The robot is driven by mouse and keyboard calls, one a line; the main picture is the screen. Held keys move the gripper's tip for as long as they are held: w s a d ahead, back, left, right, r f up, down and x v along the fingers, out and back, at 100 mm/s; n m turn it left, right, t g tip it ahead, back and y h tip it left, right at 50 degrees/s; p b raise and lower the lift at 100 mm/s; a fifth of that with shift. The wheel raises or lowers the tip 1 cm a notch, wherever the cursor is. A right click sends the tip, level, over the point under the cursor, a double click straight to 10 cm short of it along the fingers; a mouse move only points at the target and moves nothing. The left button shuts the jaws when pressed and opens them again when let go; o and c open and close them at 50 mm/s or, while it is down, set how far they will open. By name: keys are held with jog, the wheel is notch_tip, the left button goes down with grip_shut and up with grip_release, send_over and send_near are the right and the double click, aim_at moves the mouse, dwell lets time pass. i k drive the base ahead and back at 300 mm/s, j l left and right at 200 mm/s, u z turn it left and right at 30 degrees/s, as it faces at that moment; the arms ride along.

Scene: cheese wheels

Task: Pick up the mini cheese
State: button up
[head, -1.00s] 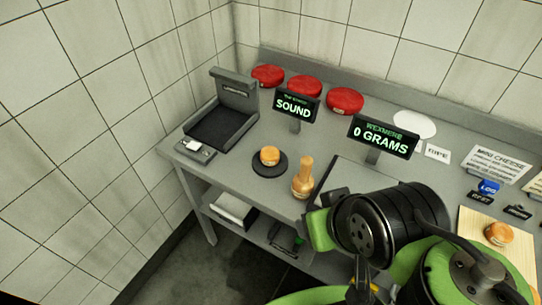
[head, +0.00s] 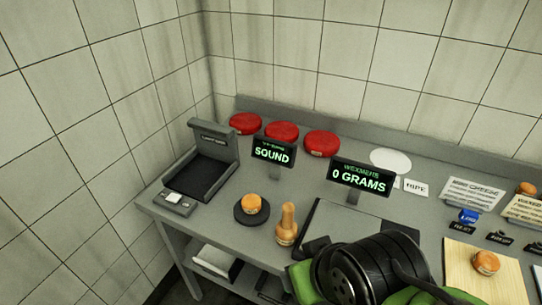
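A small orange cheese with a pale label (head: 251,203) sits on a round black pad (head: 240,217) on the left part of the counter. A second small orange cheese (head: 486,263) sits on a pale wooden board (head: 460,282) at the right. A third small orange round thing (head: 527,188) shows at the right edge, by the signs. Which of them is the mini cheese I cannot tell. My green and black arm fills the bottom middle. My gripper does not show.
A tan wooden peg-shaped thing (head: 287,226) stands beside the pad. The "SOUND" display (head: 274,152) and "0 GRAMS" display (head: 361,179) stand behind. Three red cheese wheels (head: 282,132) line the back. A dark grey tray device (head: 205,178) stands left.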

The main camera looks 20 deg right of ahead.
aim_at(252, 202)
jog(key=i+j+u, duration=0.15)
jog(key=u, duration=0.25)
jog(key=i+u, duration=0.25)
jog(key=u, duration=0.2)
